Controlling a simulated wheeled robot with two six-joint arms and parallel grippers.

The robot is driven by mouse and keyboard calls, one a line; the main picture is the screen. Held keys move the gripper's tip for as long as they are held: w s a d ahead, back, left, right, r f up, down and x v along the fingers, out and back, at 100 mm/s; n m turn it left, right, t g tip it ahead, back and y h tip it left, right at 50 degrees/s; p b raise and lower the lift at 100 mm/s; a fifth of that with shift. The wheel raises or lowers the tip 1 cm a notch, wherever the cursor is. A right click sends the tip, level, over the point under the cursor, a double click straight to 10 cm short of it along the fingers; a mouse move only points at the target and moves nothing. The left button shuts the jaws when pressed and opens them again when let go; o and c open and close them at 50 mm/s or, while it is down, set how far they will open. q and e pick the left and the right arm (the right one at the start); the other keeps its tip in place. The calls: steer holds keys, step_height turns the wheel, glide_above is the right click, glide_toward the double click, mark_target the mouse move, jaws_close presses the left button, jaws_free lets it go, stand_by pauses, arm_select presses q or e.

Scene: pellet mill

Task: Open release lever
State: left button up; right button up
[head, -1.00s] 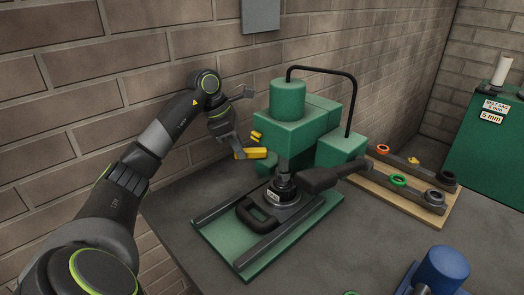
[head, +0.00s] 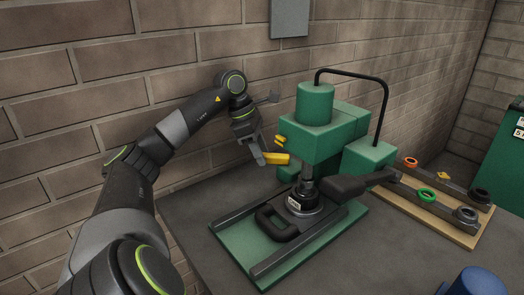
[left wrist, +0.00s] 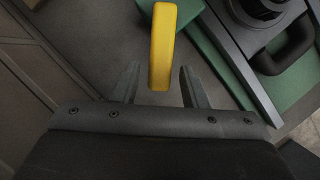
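The yellow release lever (head: 277,158) sticks out to the left of the green press (head: 318,140). A smaller yellow piece (head: 281,142) is just above it. My left gripper (head: 262,157) is at the lever's left end. In the left wrist view the lever (left wrist: 161,45) points down between the two fingers of my gripper (left wrist: 158,88). The fingers are apart, with a visible gap on each side of the lever. The head view does not show clearly how deep the lever sits between the fingers. My right gripper is not in view.
A black block with a loop handle (head: 279,224) and a round labelled part (head: 302,203) sit on the green baseplate (head: 238,245). A dark tapered bar (head: 345,187) extends right. A wooden board (head: 430,218) holds ringed parts. A blue object (head: 474,283) stands at the front right.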

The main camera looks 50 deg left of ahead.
arm_select(q)
step_height(320, 180, up, 10)
steer(key=shift+r+p, duration=0.1)
steer(key=shift+p, duration=0.25)
stand_by(0.4)
